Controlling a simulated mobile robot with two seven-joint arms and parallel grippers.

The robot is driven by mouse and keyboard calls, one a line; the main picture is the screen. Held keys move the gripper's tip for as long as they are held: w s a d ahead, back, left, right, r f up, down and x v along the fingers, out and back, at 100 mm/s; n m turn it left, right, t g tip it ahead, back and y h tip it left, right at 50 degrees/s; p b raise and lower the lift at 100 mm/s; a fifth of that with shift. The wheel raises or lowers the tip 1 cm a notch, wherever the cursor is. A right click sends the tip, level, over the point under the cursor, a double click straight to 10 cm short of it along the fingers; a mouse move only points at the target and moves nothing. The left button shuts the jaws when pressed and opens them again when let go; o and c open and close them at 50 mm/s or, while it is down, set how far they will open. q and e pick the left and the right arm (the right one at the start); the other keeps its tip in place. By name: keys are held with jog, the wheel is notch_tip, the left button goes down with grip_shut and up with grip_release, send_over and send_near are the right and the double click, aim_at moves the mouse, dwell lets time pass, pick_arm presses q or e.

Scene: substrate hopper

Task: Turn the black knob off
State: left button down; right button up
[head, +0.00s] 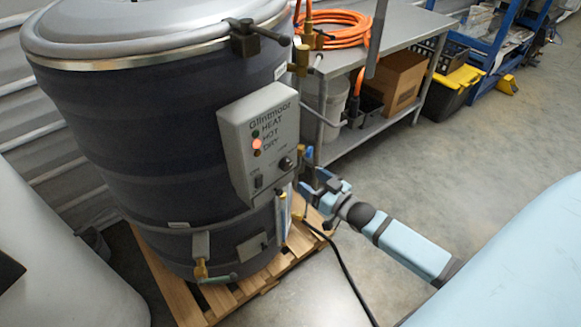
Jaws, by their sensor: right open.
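The black knob (286,163) is a small round dial at the lower right of the grey control box (258,142) on the front of the dark hopper (130,140). Its pointer mark is too small to read. My right gripper (305,175) reaches in from the right. Its fingers are open and just right of the knob and the box's edge, apparently apart from the knob. The exact gap is hard to judge. A black rocker switch (258,182) sits at the box's lower left. The left gripper is out of view.
The hopper stands on a wooden pallet (185,300), with brass fittings and a black cable (350,275) near my right arm. A metal table (395,32) with an orange hose (335,28) stands behind. The floor at right is open.

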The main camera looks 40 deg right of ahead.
aim_at(289, 166)
jog(key=w, duration=0.2)
jog(key=w+a, duration=0.1)
jog(key=w, duration=0.5)
jog(key=shift+w+a+f, duration=0.1)
jog(key=shift+w+a, duration=0.15)
jog(key=shift+a, duration=0.15)
jog(key=c, duration=0.9)
